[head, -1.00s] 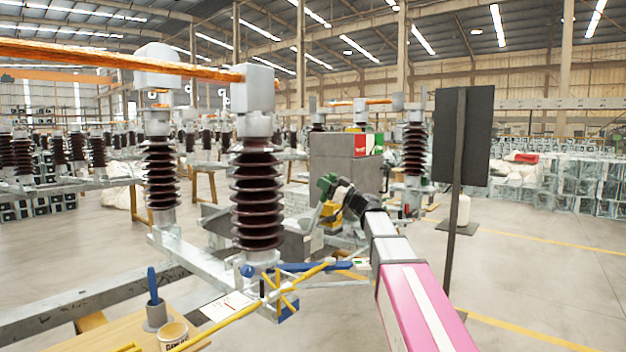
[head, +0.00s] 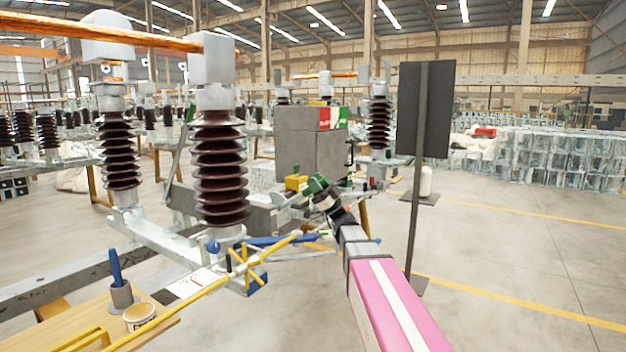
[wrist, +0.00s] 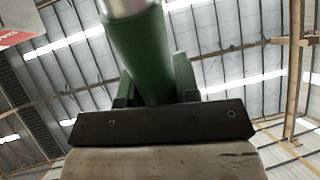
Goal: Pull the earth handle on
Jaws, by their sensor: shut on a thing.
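The green earth handle (head: 317,184) shows in the head view in front of the grey cabinet, to the right of a yellow block (head: 296,183). My gripper (head: 330,198) is at the end of my outstretched arm and is shut on the green handle. In the wrist view the green handle (wrist: 138,50) runs up between the two fingers of my gripper (wrist: 155,88), with a silver shaft (wrist: 126,8) at its top. Part of the handle is hidden behind the black bar. The mechanism behind the handle is too small to make out clearly.
The grey cabinet (head: 309,148) stands behind the handle. A brown ribbed insulator (head: 220,170) and a yellow-and-blue frame (head: 250,268) are to the left of my arm. A dark panel on a post (head: 422,110) stands close on the right.

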